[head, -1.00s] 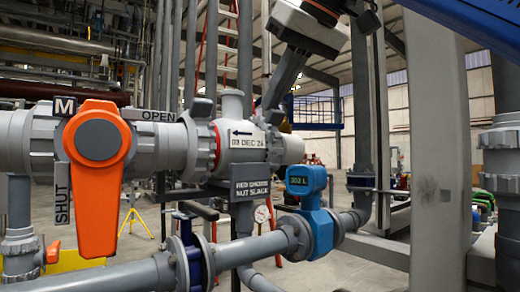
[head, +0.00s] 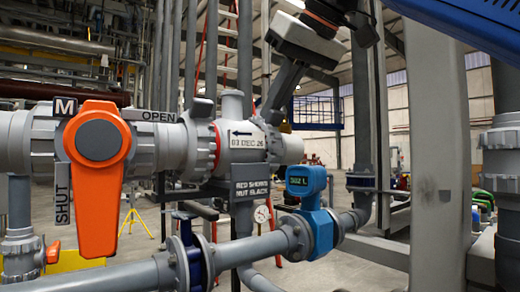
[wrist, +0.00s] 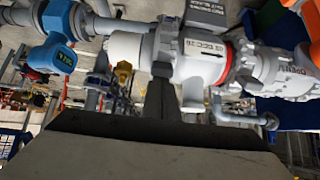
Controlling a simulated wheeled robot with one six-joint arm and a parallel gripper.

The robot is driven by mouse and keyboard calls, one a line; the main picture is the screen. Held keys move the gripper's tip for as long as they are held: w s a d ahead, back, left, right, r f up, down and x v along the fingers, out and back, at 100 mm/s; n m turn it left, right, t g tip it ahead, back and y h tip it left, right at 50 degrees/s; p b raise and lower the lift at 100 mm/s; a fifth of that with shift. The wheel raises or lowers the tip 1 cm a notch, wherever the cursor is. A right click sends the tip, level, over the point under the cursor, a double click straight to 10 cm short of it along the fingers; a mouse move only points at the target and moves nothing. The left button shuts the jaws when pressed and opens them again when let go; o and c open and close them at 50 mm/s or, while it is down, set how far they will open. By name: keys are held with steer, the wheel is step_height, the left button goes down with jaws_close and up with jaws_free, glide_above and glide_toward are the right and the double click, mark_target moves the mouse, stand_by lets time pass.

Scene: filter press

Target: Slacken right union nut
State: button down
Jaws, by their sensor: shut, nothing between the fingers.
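The grey-white valve body (head: 243,155) bears an arrow and the date "03 DEC 26". The right union nut (head: 272,146) is the grey lugged ring at its right end. No red shows beside it. The left union nut (head: 203,140) has a red ring between it and the body. My gripper (head: 268,112) comes down from the upper right with shut, empty fingers, its tips at the top of the right nut. The wrist view shows the scene upside down, with the nut (wrist: 163,45) just beyond my fingers (wrist: 161,90). Whether they touch is unclear.
An orange lever (head: 97,190) hangs between OPEN and SHUT plates at left. A sign about red and slack nuts (head: 250,188) hangs under the body. A blue meter (head: 311,205) stands on the lower pipe (head: 255,248). A grey column (head: 440,150) stands at right.

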steer(key=shift+f, duration=0.25)
